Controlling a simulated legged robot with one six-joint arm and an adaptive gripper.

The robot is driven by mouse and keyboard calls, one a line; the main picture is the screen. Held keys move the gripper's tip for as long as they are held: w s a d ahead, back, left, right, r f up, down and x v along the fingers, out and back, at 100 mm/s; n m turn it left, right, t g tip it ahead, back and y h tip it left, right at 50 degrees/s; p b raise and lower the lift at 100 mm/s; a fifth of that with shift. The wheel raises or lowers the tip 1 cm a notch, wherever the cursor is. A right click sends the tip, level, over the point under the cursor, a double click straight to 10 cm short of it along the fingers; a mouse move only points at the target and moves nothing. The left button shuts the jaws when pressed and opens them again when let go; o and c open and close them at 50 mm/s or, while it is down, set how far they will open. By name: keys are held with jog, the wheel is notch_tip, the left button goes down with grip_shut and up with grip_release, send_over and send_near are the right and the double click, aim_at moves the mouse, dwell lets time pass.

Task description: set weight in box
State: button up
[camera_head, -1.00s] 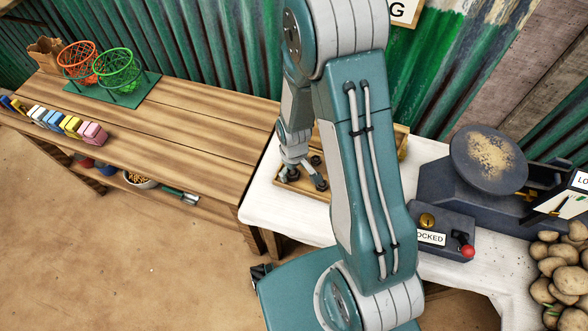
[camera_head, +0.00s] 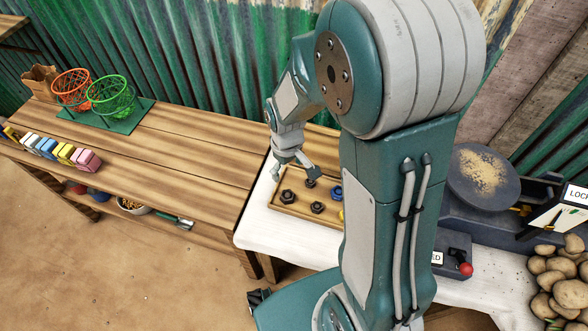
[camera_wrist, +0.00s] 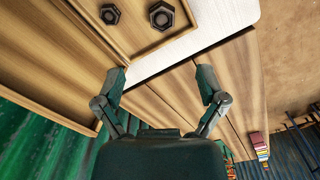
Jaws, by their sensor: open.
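My gripper (camera_head: 294,173) is open and empty above the left end of the wooden box (camera_head: 300,208) on the white-topped table. Inside the box are several dark hex weights (camera_head: 288,196), a blue one (camera_head: 336,192) and part of a yellow one (camera_head: 341,214). My arm hides the right part of the box. In the wrist view, two dark weights (camera_wrist: 161,16) lie in the box (camera_wrist: 130,53) beyond my fingertips, and nothing is between the open fingers (camera_wrist: 160,84).
A wooden bench (camera_head: 190,150) stands left, with orange (camera_head: 72,88) and green (camera_head: 110,95) baskets and several coloured blocks (camera_head: 62,152). At right are a scale with a round pan (camera_head: 482,178), a red-knobbed lever (camera_head: 466,269) and potatoes (camera_head: 562,280).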

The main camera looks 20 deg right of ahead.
jog(key=s+r+m+t, duration=0.2)
jog(key=s+r, duration=0.5)
jog(key=r, duration=0.4)
jog(key=s+d+r+m+t, duration=0.1)
jog(key=s+r+m+t, duration=0.1)
jog(key=s+r, duration=0.5)
notch_tip(320, 180, up, 4)
jog(key=shift+r+t, duration=0.1)
jog(key=shift+t, duration=0.6)
jog(key=shift+d, duration=0.1)
